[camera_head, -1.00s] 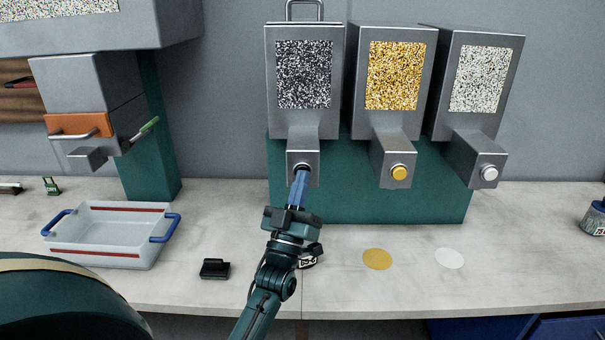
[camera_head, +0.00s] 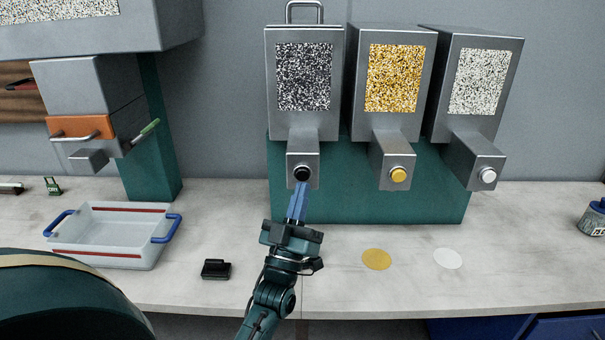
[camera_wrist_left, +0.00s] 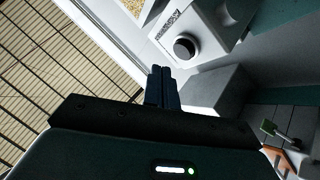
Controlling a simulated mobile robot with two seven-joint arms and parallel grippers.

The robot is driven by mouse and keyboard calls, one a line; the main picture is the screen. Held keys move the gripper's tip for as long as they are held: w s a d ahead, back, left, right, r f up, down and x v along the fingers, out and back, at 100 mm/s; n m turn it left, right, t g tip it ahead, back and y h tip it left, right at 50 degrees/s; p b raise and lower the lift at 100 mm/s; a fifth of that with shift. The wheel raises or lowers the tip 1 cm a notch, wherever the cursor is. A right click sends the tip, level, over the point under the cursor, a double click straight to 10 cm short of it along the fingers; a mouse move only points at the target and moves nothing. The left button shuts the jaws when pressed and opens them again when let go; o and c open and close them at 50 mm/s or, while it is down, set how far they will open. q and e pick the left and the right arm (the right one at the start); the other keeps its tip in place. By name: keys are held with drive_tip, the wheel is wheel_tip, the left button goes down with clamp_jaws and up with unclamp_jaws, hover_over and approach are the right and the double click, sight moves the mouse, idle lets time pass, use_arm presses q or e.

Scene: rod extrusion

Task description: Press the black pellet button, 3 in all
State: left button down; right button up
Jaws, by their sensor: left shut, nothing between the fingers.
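The black pellet button (camera_head: 302,173) sits on the front of the spout under the left dispenser (camera_head: 304,80), whose window shows black and white pellets. The black button also shows in the left wrist view (camera_wrist_left: 184,47). My left gripper (camera_head: 301,186) is shut and empty, with its blue fingertips just below and in front of the button. In the left wrist view a gap shows between the fingertips (camera_wrist_left: 161,70) and the button. My right gripper is not in view.
The yellow button (camera_head: 398,175) and the white button (camera_head: 488,175) are on the dispensers to the right. A clear bin (camera_head: 110,262) with blue handles and a small black object (camera_head: 216,269) lie on the counter at left. Yellow (camera_head: 376,259) and white (camera_head: 448,258) discs mark the counter.

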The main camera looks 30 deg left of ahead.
use_arm(q)
drive_tip(key=s+d, duration=0.1)
drive_tip(key=s+p, duration=0.1)
drive_tip(key=s, duration=0.1)
drive_tip(key=shift+d, duration=0.4)
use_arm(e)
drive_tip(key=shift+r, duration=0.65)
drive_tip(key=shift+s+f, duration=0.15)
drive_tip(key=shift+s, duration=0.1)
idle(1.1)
